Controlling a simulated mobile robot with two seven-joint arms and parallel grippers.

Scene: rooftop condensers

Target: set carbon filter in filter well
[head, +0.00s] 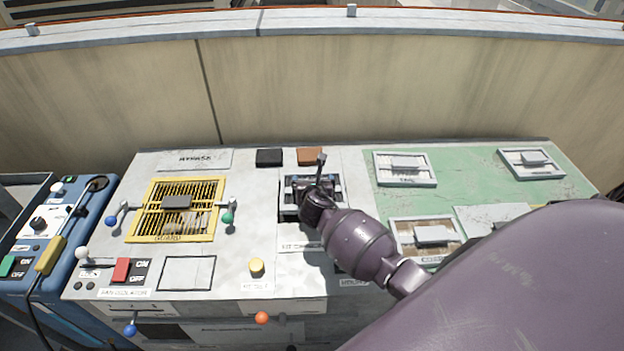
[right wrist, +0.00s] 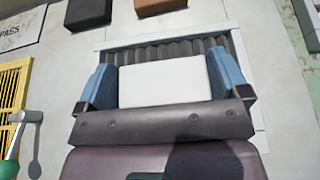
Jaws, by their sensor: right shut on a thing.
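My right gripper (head: 313,187) is over a pale-framed opening in the grey console top. In the right wrist view its two blue fingers (right wrist: 160,84) are shut on the white grip block of what looks like the carbon filter (right wrist: 165,80). Dark pleats show right behind the block, inside the pale rim of the filter well (right wrist: 256,90). The gripper hides the near part of both, so I cannot tell whether the filter is fully down. My left gripper is out of view.
A green mat (head: 483,183) to the right bears several framed panels with grip blocks. A yellow guard grille (head: 152,220) with a handle lies left. Black (head: 269,157) and brown (head: 308,156) blocks sit behind the well. A beige wall (head: 330,95) closes the back.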

